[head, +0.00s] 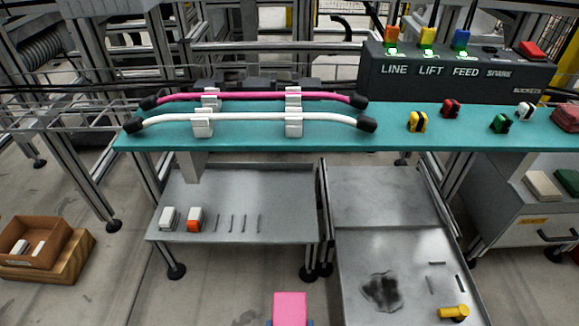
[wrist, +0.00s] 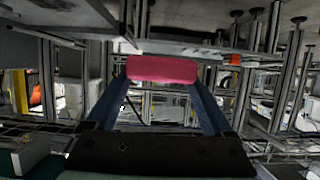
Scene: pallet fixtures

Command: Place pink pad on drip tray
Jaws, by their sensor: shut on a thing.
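The pink pad (head: 290,306) shows at the bottom edge of the head view, between the blue fingertips of my gripper (head: 290,321). In the wrist view the pink pad (wrist: 163,69) spans the gap between the two blue fingers of my gripper (wrist: 164,82), which is shut on it. The pad is held in the air. A grey metal tray with a dark stain, which looks like the drip tray (head: 358,252), lies low at the right of the pad in the head view. The pad is outside this tray in the picture. My gripper's lower part is cut off by the frame.
A yellow fitting (head: 453,312) and thin pins lie on the stained tray's right side. Another metal tray (head: 285,200) at left holds two small blocks and pins. A teal shelf (head: 270,138) with pink and white hoses crosses behind. A cardboard box (head: 55,240) stands far left.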

